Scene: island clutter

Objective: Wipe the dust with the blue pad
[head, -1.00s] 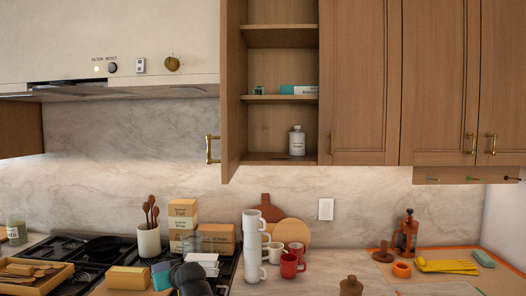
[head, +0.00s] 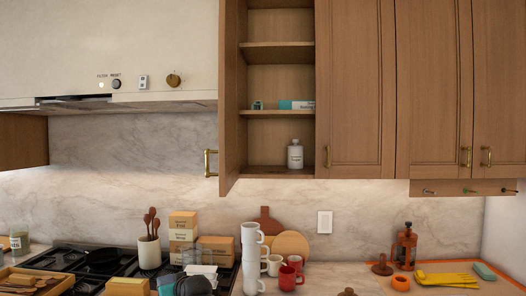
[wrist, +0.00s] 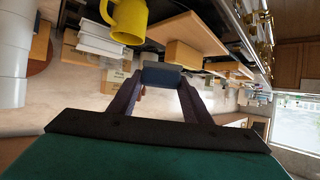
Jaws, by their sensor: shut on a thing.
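My gripper (wrist: 160,82) is shut on the blue pad (wrist: 163,75), which looks dark blue-grey between the fingertips in the wrist view. My arm partly hides the stove there. A yellow mug (wrist: 128,20) is close to the held pad in the wrist view. I cannot make out any dust in either view.
White stacked mugs (head: 250,262) and red mugs (head: 289,275) stand right of my arm. A utensil crock (head: 149,252) and boxes (head: 183,230) stand behind it. A cabinet door (head: 232,95) hangs open above. Yellow gloves (head: 446,280) lie at the far right.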

